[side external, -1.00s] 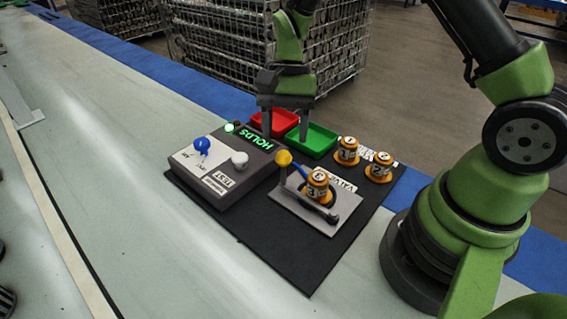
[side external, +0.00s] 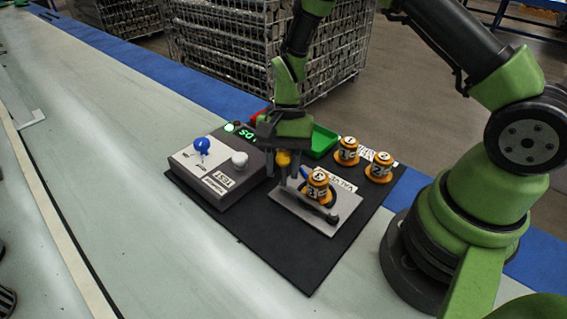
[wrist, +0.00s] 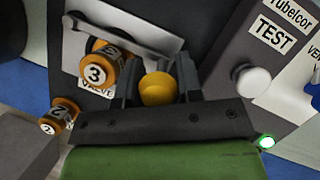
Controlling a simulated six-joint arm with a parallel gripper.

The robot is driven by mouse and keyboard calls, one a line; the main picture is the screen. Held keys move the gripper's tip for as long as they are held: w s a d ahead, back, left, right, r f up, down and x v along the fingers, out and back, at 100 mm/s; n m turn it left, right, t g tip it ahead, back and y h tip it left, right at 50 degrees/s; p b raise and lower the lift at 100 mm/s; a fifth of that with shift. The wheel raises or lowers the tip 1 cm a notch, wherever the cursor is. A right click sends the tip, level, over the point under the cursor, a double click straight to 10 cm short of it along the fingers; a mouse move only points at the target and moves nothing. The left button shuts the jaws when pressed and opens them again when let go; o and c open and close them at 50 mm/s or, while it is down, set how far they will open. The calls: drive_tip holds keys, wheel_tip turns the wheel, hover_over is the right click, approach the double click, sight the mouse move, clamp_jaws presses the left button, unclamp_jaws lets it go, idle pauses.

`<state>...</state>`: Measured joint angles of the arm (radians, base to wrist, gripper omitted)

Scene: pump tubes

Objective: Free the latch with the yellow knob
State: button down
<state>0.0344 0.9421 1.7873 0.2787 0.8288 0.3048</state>
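The yellow knob (side external: 283,159) tops the blue latch lever (side external: 304,173) at the valve plate (side external: 287,207). An orange-and-black tube (side external: 317,186) stands upright on that plate, beside a dark bar; the wrist view shows a 3 on its top (wrist: 97,72). My gripper (side external: 283,172) is lowered over the knob, one finger on each side. In the wrist view, the knob (wrist: 158,88) sits between the fingers of my gripper (wrist: 159,75). The side view shows gaps beside the knob, so the fingers look open. The wrist hides the lever's lower part.
The grey test box (side external: 222,175) with a blue-knobbed lever (side external: 202,146) and white knob (side external: 240,159) stands close left of my gripper. Two more tubes (side external: 347,150) (side external: 380,167) stand at right. A green tray (side external: 322,142) and a mostly hidden red tray lie behind.

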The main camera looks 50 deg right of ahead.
drive_tip(key=shift+a, duration=0.1)
drive_tip(key=shift+a+n+g, duration=0.3)
drive_tip(key=shift+a+n, duration=0.7)
drive_tip(key=shift+n, duration=0.1)
drive_tip(key=a+n, duration=0.1)
drive_tip(key=s+a+n+g+h, duration=0.1)
drive_tip(key=a+n, duration=0.1)
drive_tip(key=s+a+n+h, duration=0.1)
drive_tip(key=a+n, duration=0.1)
drive_tip(key=shift+s, duration=0.15)
drive_tip(key=s+a+n, duration=0.1)
drive_tip(key=s+a+n+h, duration=0.1)
drive_tip(key=n, duration=0.1)
drive_tip(key=shift+g, duration=0.3)
drive_tip(key=shift+s+a+n+h, duration=0.5)
drive_tip(key=shift+s+n, duration=0.25)
drive_tip(key=shift+n, duration=0.15)
drive_tip(key=c, duration=0.9)
unclamp_jaws()
drive_tip(key=shift+o, duration=0.2)
